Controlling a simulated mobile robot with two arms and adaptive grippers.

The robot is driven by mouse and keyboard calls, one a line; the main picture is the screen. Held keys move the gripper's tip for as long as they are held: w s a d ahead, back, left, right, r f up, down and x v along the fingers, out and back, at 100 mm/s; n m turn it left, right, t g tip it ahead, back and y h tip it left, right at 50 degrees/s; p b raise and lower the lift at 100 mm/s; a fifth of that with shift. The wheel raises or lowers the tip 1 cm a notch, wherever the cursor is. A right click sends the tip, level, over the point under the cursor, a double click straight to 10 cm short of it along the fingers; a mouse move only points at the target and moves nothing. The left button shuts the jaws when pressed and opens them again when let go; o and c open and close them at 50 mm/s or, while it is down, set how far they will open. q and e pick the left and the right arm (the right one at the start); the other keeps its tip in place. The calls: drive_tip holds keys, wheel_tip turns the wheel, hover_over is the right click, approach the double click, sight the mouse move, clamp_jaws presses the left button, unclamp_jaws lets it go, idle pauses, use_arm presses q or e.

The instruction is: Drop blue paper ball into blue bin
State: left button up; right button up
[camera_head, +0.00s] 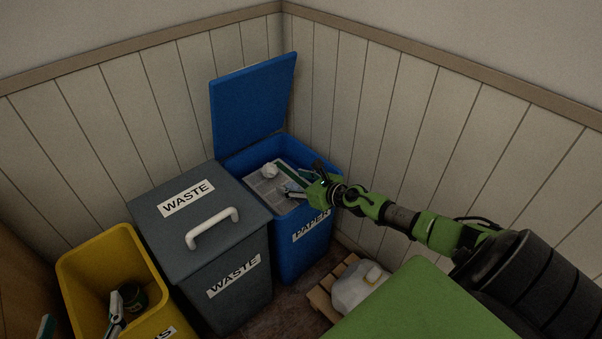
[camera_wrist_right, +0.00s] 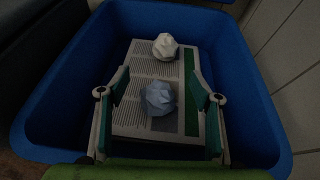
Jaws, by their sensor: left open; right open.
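The blue bin (camera_head: 312,247), labelled PAPER, stands in the corner with its lid (camera_head: 252,103) raised. My right gripper (camera_head: 290,188) is over its opening. In the right wrist view, my right gripper (camera_wrist_right: 163,100) is open, and the blue paper ball (camera_wrist_right: 159,98) appears between and below its fingers, apart from both. The ball is inside the bin's outline, over printed papers (camera_wrist_right: 140,70); I cannot tell whether it touches them. In the head view the ball is not clearly distinguishable. My left gripper (camera_head: 82,317) is open at the lower left, in front of the yellow bin.
A white paper ball (camera_wrist_right: 165,46) lies on the papers. The grey WASTE bin (camera_head: 239,248), lid shut, stands left of the blue bin. The yellow bin (camera_head: 75,262) holds a dark can (camera_head: 134,297).

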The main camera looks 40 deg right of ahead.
drive_tip(key=v, duration=1.1)
drive_tip(key=shift+s, duration=0.4)
drive_tip(key=shift+r, duration=0.1)
